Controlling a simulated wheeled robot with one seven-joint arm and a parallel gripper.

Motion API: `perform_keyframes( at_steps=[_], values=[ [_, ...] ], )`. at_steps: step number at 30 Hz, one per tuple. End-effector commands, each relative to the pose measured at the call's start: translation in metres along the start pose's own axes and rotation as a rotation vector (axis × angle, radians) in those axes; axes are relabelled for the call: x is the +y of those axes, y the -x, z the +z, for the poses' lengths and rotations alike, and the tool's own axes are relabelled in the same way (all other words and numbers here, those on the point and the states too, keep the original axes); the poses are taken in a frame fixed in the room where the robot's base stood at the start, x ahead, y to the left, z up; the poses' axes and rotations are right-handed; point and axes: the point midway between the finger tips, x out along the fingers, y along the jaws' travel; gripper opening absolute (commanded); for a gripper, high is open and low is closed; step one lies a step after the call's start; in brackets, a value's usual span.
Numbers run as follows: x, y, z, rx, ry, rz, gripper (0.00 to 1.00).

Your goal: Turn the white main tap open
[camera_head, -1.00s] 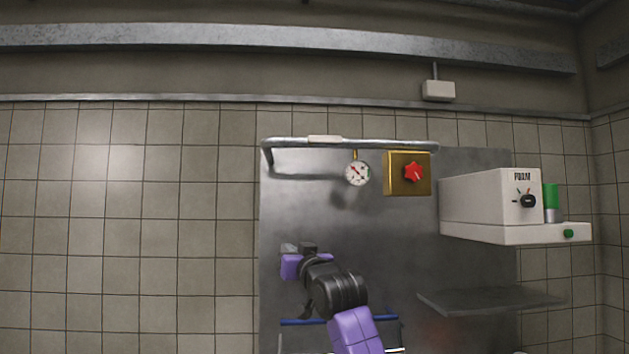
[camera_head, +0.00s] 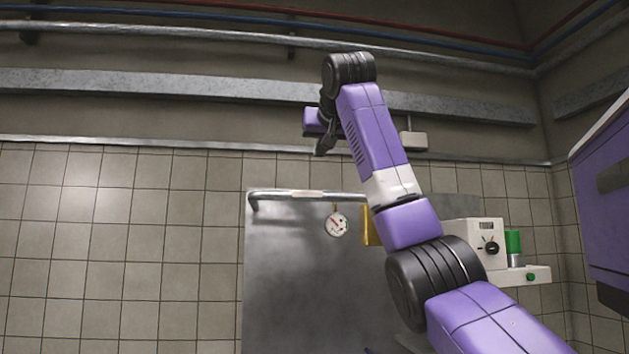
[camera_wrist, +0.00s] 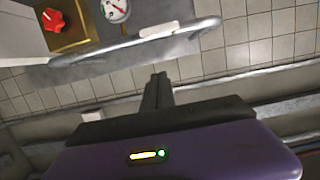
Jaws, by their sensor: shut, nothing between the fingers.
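I cannot make out a white tap for certain in either view. A small white piece (camera_head: 308,193) sits on the metal pipe (camera_head: 272,194) above the steel panel; it also shows in the wrist view (camera_wrist: 162,31). My gripper (camera_head: 324,150) is raised in front of the wall, above that pipe in the head view. In the wrist view its dark fingers (camera_wrist: 159,76) are together and empty, just below the pipe in the picture, touching nothing visible.
A round gauge (camera_head: 336,225) hangs under the pipe. Beside it is a brass box (camera_head: 369,227), whose red knob (camera_wrist: 53,19) shows in the wrist view. A white machine (camera_head: 468,236) stands at the right. My arm hides part of the panel. Red and blue pipes run near the ceiling.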

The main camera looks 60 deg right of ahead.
Motion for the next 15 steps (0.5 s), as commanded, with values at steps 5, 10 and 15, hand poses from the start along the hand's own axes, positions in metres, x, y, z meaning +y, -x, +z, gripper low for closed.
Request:
perform_keyframes(
  at_steps=[5,10,15],
  values=[
    [0.006,0.0,-0.001,-0.031,-0.006,0.017,0.0],
    [0.006,-0.025,-0.001,-0.032,-0.007,0.016,0.0],
    [0.006,-0.057,-0.002,-0.031,-0.005,0.017,0.0]
  ],
)
